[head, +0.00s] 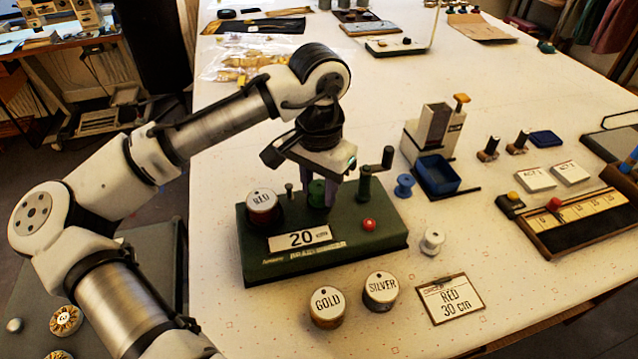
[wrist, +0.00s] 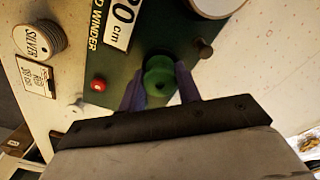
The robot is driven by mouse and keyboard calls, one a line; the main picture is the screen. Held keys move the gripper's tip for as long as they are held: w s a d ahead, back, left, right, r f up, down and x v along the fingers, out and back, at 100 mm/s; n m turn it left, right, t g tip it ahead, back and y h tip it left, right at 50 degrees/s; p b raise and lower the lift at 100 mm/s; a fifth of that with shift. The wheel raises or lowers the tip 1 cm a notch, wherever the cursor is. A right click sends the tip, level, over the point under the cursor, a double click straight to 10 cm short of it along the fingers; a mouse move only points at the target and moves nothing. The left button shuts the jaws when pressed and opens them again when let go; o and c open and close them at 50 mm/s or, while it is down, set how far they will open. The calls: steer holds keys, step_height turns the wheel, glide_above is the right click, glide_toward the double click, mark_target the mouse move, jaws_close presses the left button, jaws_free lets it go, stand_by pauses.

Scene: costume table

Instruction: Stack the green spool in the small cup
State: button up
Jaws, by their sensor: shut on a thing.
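The green spool (head: 317,192) is on the dark green winder (head: 330,262), between the RED canister and the crank post. My gripper (head: 318,196) reaches down over it with its purple fingers on either side, shut on it. In the wrist view the green spool (wrist: 158,76) sits between the two fingertips of my gripper (wrist: 160,90), over the winder deck. Whether the spool is clear of the winder I cannot tell. No round small cup stands out; a dark blue open-topped square bin (head: 437,177) stands right of the winder.
The RED canister (head: 263,207), a short peg (head: 289,190), a red knob (head: 369,225) and the upright crank (head: 365,182) crowd the gripper. A blue spool (head: 404,185) and a white spool (head: 432,241) stand to the right. GOLD (head: 326,307) and SILVER (head: 380,290) canisters stand in front.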

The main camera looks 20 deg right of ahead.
mark_target(319, 186)
steer(key=shift+f, duration=0.35)
steer(key=o, duration=0.9)
steer(key=shift+o, duration=0.2)
steer(key=shift+r, duration=0.1)
step_height(319, 186, up, 13)
steer(key=shift+f+b, duration=0.2)
steer(key=shift+b, duration=0.2)
